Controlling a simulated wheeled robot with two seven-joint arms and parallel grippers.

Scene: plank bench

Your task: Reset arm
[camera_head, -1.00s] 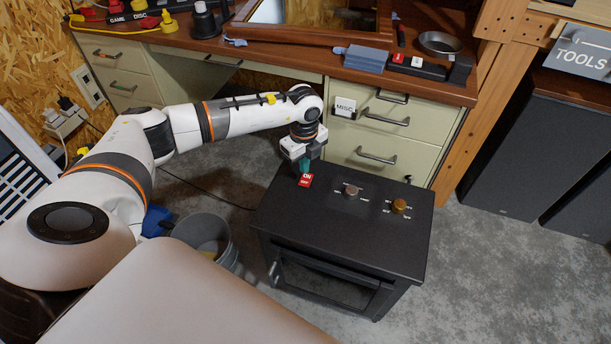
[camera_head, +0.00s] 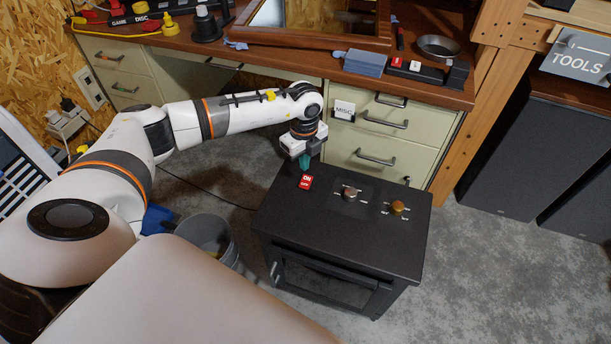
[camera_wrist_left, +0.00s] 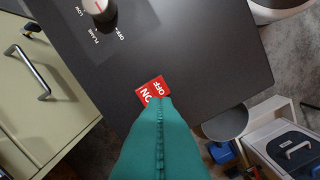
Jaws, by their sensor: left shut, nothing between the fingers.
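My left arm reaches in from the left in the head view. Its left gripper (camera_head: 304,165) has teal fingers, shut and empty, pointing down over the back left part of the black cabinet (camera_head: 385,245). Just in front of the fingertips is a red switch (camera_head: 306,182) marked ON and OFF. In the left wrist view the teal fingers (camera_wrist_left: 158,104) fill the lower middle and partly cover the red switch (camera_wrist_left: 150,91). Whether they touch it I cannot tell. My right gripper is not in view.
A silver knob (camera_head: 350,193) and a brass knob (camera_head: 398,207) stand on the cabinet top. A grey bucket (camera_head: 208,240) is left of the cabinet. The wooden bench with drawers (camera_head: 372,148) stands behind. The floor to the right (camera_head: 500,270) is clear.

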